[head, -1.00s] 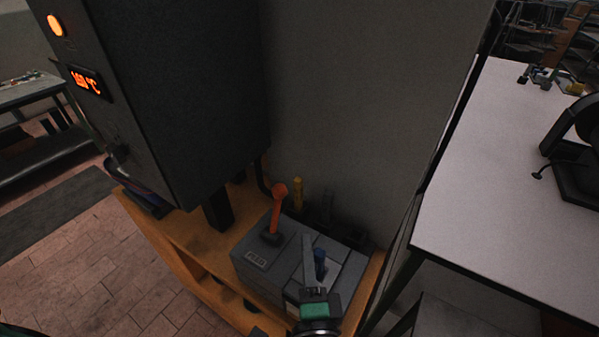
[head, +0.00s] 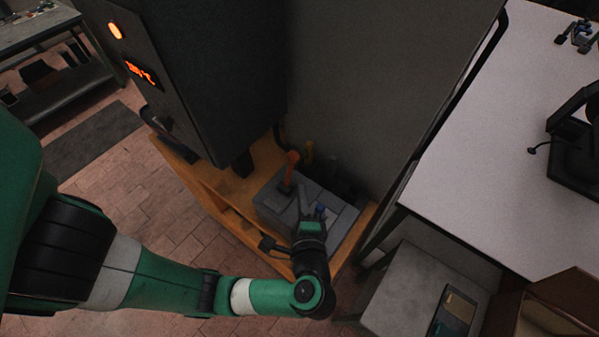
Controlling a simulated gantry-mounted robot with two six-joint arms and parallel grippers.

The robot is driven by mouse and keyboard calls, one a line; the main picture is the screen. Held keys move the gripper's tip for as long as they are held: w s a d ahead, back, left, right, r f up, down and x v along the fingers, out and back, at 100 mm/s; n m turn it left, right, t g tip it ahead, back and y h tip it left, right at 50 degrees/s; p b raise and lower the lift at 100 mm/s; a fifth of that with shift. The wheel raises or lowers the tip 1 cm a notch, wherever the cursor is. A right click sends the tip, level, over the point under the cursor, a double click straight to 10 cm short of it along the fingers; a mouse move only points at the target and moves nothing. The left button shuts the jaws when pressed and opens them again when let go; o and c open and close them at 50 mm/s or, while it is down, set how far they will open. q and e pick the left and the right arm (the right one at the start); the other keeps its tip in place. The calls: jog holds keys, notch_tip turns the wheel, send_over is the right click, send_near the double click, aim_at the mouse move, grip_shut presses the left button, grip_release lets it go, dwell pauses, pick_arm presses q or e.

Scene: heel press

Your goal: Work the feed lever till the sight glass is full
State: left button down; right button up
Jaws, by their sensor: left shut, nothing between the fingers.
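An orange lever (head: 289,172) with a round knob stands nearly upright on a grey box-shaped unit (head: 268,203) on the orange bench. A small blue part (head: 320,211) is on the same unit, to the right of the lever. My left gripper (head: 304,203) is over the unit, shut and empty, to the right of and nearer than the lever, apart from it. Its body hides part of the unit's front. My right gripper is out of view.
A dark cabinet (head: 215,80) with a lit orange lamp and display stands on the orange bench (head: 190,180), behind and left of the unit. A grey panel (head: 375,80) rises behind. A white table (head: 470,150) is at right, with a grey surface (head: 415,290) below.

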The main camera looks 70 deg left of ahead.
aim_at(290, 170)
pick_arm(q)
jog(key=p+x, duration=0.1)
jog(key=x, duration=0.8)
jog(key=shift+w+a, duration=0.1)
jog(key=shift+a, duration=0.3)
